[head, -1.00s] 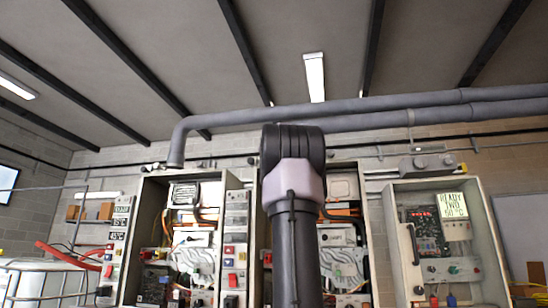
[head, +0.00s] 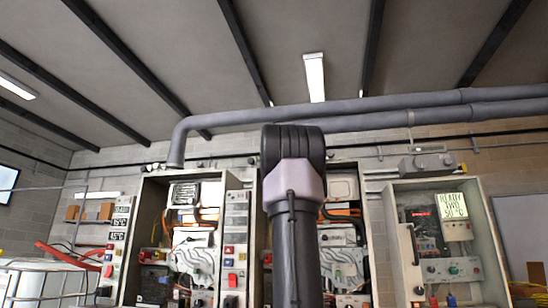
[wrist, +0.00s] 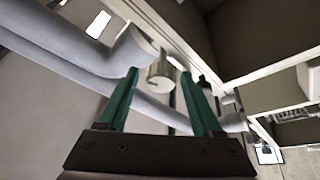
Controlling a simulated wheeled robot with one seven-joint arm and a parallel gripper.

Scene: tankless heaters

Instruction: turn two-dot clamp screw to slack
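I cannot pick out the two-dot clamp screw in either view. In the wrist view my gripper (wrist: 160,76) has its two green fingers well apart, with nothing held between them. A short pale cylinder (wrist: 160,68) shows between the fingertips; I cannot tell how far beyond them it is. In the head view my dark arm stands upright in front of the middle cabinet (head: 352,172) and covers part of it. My gripper itself does not show there.
Open cabinets with wiring and switches stand at left (head: 150,210) and right (head: 490,230). A white caged tank (head: 40,280) stands far left.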

